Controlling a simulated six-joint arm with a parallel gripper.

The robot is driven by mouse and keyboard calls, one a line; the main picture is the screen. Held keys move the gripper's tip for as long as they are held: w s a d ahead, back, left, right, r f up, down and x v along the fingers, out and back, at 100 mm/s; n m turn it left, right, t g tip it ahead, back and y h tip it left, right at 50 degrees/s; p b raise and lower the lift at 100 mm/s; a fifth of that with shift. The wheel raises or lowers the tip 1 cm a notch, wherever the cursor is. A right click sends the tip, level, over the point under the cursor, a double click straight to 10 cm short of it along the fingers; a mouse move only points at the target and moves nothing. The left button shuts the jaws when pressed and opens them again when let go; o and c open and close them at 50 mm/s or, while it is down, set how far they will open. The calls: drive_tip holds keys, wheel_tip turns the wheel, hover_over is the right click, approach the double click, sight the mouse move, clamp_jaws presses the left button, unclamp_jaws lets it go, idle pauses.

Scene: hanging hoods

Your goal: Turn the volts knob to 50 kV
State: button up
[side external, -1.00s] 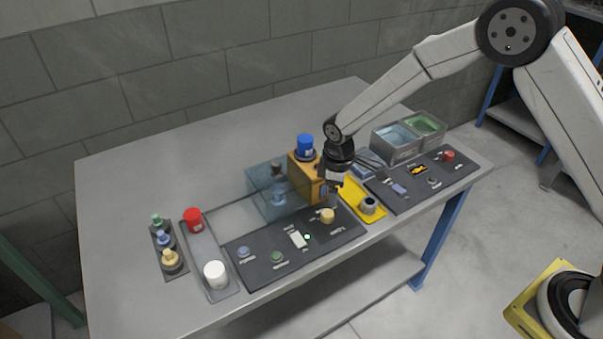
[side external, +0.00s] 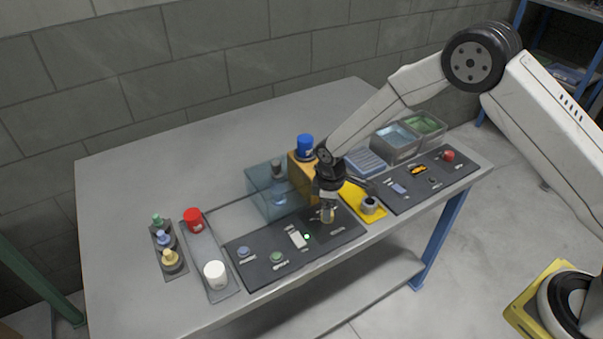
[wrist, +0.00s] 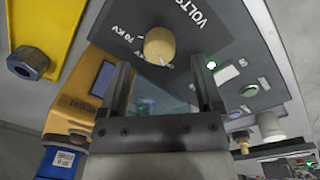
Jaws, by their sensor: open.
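The volts knob (wrist: 159,46) is a round tan-yellow knob on the dark control panel (wrist: 215,30), beside the printed word VOLTS. Its white pointer mark shows on the side toward my gripper. A printed kV mark shows on its left, but I cannot read the 50 kV mark. In the side view the knob (side external: 327,215) sits right below my gripper (side external: 327,199), which partly covers it. In the wrist view my gripper (wrist: 162,80) is open, with one finger on each side and the knob just beyond the tips. I cannot tell whether they touch it.
An orange box (side external: 301,178) with a blue-capped item (side external: 305,146) and a clear bluish box (side external: 262,194) stand close behind the panel. A yellow plate with a dark nut (side external: 369,205) lies to the right. A green light (side external: 307,237) glows on the panel.

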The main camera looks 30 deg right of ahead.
drive_tip(key=shift+w+d+f, duration=0.1)
drive_tip(key=shift+f, duration=1.45)
clamp_jaws()
drive_tip(key=shift+m, duration=0.4)
drive_tip(key=m, duration=1.1)
drive_tip(key=shift+g, duration=0.3)
